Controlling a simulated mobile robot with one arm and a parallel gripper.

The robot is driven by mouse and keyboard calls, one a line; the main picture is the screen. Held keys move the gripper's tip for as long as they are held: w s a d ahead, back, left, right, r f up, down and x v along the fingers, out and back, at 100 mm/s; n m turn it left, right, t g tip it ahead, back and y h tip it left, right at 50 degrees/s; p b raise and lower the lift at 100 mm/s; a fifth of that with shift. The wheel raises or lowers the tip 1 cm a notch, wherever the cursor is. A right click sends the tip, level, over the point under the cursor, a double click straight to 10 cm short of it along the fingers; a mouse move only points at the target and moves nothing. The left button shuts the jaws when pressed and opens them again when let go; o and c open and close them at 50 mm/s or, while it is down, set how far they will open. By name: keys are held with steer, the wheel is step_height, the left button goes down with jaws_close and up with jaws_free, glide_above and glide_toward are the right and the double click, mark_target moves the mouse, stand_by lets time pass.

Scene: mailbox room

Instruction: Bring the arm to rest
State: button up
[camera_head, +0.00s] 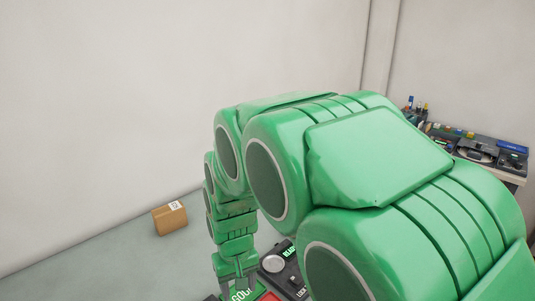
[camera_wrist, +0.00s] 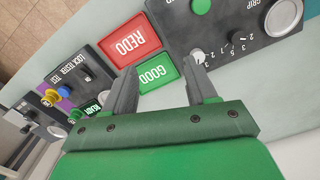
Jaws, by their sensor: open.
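My green arm fills the middle and right of the head view, bent over with its end pointing down. The fingers are over the panel area by the green GOOD tray (camera_wrist: 158,75). Whether the fingertips touch anything cannot be told.
A red REDO tray (camera_wrist: 128,40) lies beside the green one. A panel with a dial (camera_wrist: 222,41) and a panel with coloured knobs (camera_wrist: 75,85) flank them. A cluttered bench (camera_head: 475,148) stands at the right.

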steer(key=s+d+r+m, duration=0.1)
steer(key=s+d+r, duration=0.35)
steer(key=d, duration=0.25)
steer(key=s+d+r+m, duration=0.25)
steer(key=s+d, duration=0.25)
steer(key=d, duration=0.3)
steer(key=s+d+r, duration=0.1)
steer(key=s+d, duration=0.2)
steer(key=s, duration=0.3)
steer(key=s+d+r+m+g, duration=0.1)
steer(key=s+d+r, duration=0.1)
steer(key=s+d, duration=0.2)
steer(key=shift+s+r, duration=0.15)
steer(key=shift+s, duration=1.1)
steer(key=shift+d+m, duration=0.1)
steer(key=shift+m, duration=0.15)
